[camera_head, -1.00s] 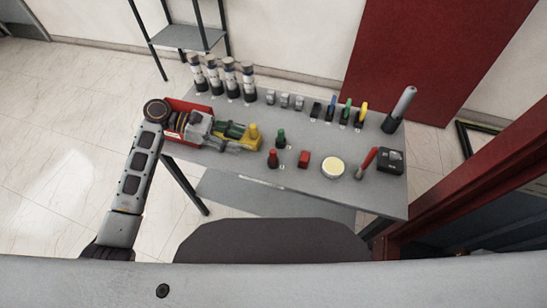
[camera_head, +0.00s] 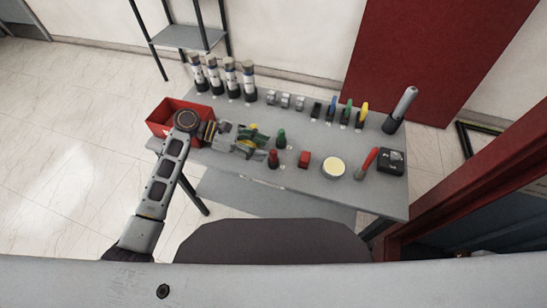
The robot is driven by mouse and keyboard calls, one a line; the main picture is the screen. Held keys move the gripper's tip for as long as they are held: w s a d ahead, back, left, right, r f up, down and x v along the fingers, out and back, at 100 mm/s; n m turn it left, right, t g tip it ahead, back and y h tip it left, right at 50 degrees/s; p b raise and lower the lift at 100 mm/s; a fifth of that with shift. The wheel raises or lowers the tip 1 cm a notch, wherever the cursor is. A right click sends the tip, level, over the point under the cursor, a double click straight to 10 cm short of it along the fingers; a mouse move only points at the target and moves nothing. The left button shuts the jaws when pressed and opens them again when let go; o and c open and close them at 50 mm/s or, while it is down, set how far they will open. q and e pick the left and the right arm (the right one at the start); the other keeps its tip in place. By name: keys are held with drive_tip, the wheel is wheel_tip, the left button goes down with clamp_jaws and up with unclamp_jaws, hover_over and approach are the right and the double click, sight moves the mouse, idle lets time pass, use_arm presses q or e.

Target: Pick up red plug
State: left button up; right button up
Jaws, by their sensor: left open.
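The red plug (camera_head: 273,158) stands upright near the front edge of the grey table, left of centre. My left gripper (camera_head: 262,149) comes in from the left, just above and left of the red plug. It is open, with its fingertips close to the plug. Whether they touch it I cannot tell. A yellow plug (camera_head: 254,134) is partly hidden behind the gripper. A green plug (camera_head: 281,140) stands just behind and right of the red one. My right gripper is not in view.
A red bin (camera_head: 163,118) is at the table's left end. A red block (camera_head: 304,159), a round pale-topped dish (camera_head: 333,167) and a black box (camera_head: 391,161) are to the right. Bottles (camera_head: 230,77) and coloured tools (camera_head: 346,114) line the back. The table (camera_head: 310,190) is bare in front.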

sight(273, 151)
use_arm(q)
drive_tip(key=shift+d, duration=0.1)
drive_tip(key=shift+x, duration=2.55)
drive_tip(key=shift+s+f, duration=0.15)
clamp_jaws()
